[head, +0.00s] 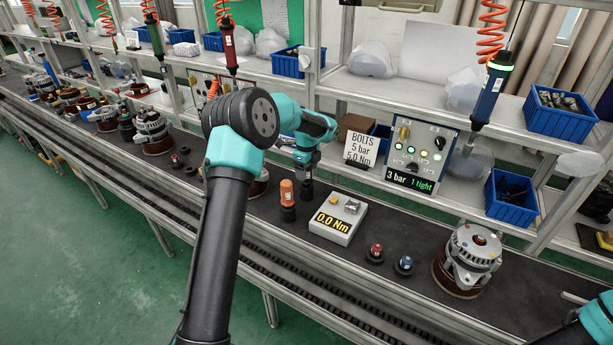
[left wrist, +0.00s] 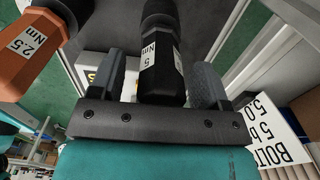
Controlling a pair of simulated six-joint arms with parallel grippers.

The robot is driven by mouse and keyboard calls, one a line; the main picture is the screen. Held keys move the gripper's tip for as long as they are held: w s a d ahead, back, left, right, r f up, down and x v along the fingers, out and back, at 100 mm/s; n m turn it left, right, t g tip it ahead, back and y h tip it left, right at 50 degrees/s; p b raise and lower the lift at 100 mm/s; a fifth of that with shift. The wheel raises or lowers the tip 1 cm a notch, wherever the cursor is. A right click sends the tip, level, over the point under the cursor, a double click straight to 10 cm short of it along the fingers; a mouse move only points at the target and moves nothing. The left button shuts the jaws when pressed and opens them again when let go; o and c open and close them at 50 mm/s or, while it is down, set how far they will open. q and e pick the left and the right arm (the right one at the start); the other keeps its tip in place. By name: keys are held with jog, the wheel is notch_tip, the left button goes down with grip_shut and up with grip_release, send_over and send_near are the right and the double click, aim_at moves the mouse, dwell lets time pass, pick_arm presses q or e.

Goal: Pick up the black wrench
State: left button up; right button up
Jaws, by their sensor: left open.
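The black wrench (head: 307,190) stands upright on the dark bench top, partly hidden under my left gripper in the head view. In the left wrist view the black wrench (left wrist: 165,62), with a white label ending in "5 Nm", lies between the two fingers of my left gripper (left wrist: 160,80). The fingers are open, with a gap visible on each side of the wrench. In the head view my left gripper (head: 306,170) is just above and around its top. My right gripper is out of view; only part of my right arm shows at the lower right.
An orange wrench (head: 287,192) marked 2.5 Nm stands close on the left. A torque tester (head: 338,217) reading 0.0 Nm is on the right. A BOLTS sign (head: 360,145) stands behind. Two small sockets and an alternator (head: 468,260) are farther right.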

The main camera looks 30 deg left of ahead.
pick_arm(q)
jog(key=shift+c, duration=0.2)
jog(key=c, duration=1)
jog(key=shift+r, duration=0.15)
notch_tip(320, 180, up, 10)
jog(key=shift+f, duration=0.1)
jog(key=o, duration=0.4)
jog(key=c, duration=0.5)
